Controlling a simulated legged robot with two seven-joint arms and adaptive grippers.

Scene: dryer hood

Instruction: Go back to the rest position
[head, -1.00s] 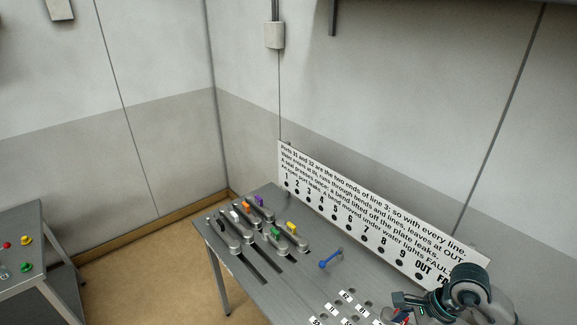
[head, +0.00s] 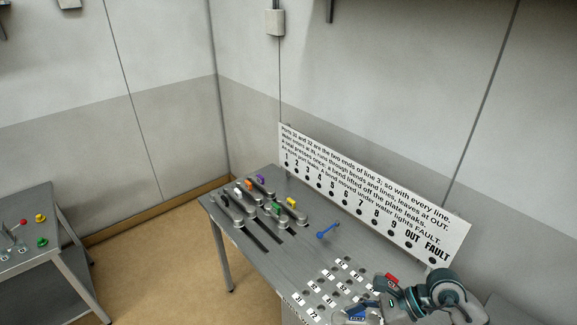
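A gripper on an arm at the lower right, which I take to be my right gripper (head: 372,305), is low over the front right of the grey table (head: 280,262). Its fingers are small and partly cut by the frame edge, so I cannot tell whether they are open or shut. A red piece (head: 392,278) shows beside its wrist, and a blue piece (head: 356,315) shows by its fingers. I cannot tell whether either is held. My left gripper is not in view.
A white sign board (head: 370,190) stands along the table's back edge. Several levers with coloured tips (head: 262,205) sit at the table's left. A blue-handled part (head: 327,232) lies mid-table near labelled ports (head: 342,263). A side table with coloured buttons (head: 30,250) stands left.

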